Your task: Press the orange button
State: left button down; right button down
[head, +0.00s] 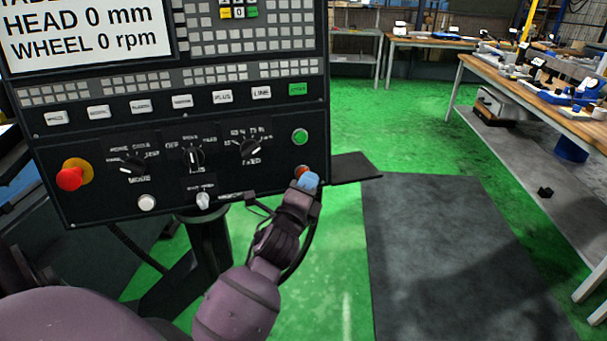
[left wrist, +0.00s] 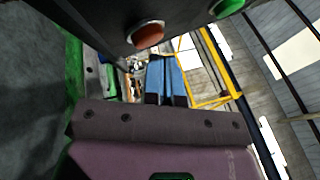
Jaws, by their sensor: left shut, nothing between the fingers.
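The orange button (head: 301,169) is at the lower right corner of the machine's dark control panel (head: 100,210), below a green button (head: 300,136). In the left wrist view the orange button (left wrist: 148,35) shows whole, on the panel's dark face. My left gripper's blue fingers (left wrist: 165,62) are shut together and empty, with their tips just beside the button in that picture. A small gap shows there, and contact is not visible. My right gripper is in neither view.
A red mushroom knob (head: 70,175) on a yellow base, a white button (head: 146,202) and several rotary switches are on the same panel. Workbenches (head: 540,90) stand at the right. Green floor is open between.

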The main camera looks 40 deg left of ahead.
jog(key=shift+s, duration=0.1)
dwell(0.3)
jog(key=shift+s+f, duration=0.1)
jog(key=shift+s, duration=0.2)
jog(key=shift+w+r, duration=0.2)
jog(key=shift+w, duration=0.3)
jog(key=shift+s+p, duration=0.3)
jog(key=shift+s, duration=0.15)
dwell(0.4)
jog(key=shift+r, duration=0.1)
